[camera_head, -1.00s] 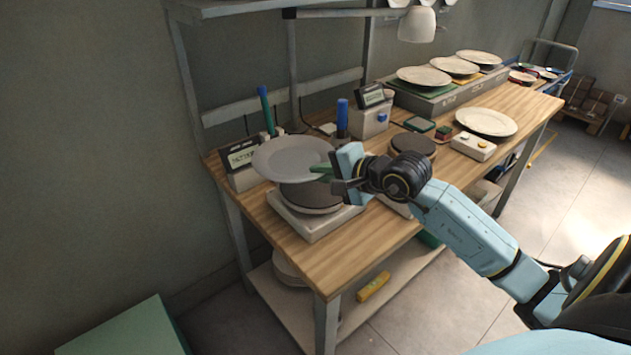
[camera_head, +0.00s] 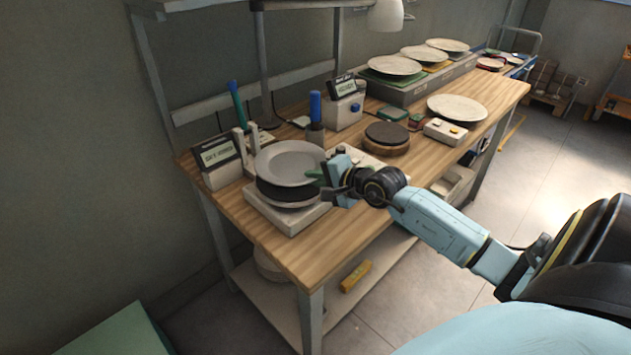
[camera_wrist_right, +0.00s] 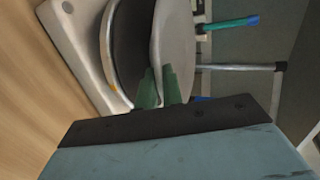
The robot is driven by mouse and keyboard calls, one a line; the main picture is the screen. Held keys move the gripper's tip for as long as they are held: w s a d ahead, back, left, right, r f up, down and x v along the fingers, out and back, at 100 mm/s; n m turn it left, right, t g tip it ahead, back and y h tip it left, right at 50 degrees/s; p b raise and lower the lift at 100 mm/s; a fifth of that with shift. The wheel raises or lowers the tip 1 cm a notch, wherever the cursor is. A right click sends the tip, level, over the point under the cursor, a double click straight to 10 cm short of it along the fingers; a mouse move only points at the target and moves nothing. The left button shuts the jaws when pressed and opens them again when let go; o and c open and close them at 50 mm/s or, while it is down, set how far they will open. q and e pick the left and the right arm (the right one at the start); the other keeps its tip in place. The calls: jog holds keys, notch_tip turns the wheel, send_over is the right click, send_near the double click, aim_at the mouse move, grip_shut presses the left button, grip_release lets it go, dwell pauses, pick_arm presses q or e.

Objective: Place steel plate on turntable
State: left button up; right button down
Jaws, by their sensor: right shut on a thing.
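The grey steel plate (camera_head: 290,161) is held level by my right gripper (camera_head: 317,176), whose green fingers are shut on its right rim. In the right wrist view the plate (camera_wrist_right: 172,45) shows edge-on between the green fingers (camera_wrist_right: 157,88). The dark round turntable (camera_head: 291,193) sits on a white base (camera_head: 286,218) on the bench. The plate is over the turntable, covering its far part; in the wrist view a narrow gap shows between plate and turntable (camera_wrist_right: 128,45). My left gripper is not in view.
A scale display (camera_head: 219,153) and a green-handled tool (camera_head: 237,105) stand behind the turntable. A second round disc (camera_head: 387,137) and a button box (camera_head: 446,131) lie to the right. White plates (camera_head: 457,108) are farther back. Bare wood (camera_head: 300,258) is in front.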

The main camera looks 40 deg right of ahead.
jog(key=shift+w+f, duration=0.1)
jog(key=shift+f, duration=0.15)
jog(key=shift+f, duration=0.15)
jog(key=c, duration=1.8)
grip_release()
jog(key=shift+f, duration=0.2)
jog(key=shift+s+r, duration=0.2)
jog(key=v, duration=1.1)
jog(key=shift+s+r, duration=0.2)
jog(key=shift+s, duration=0.15)
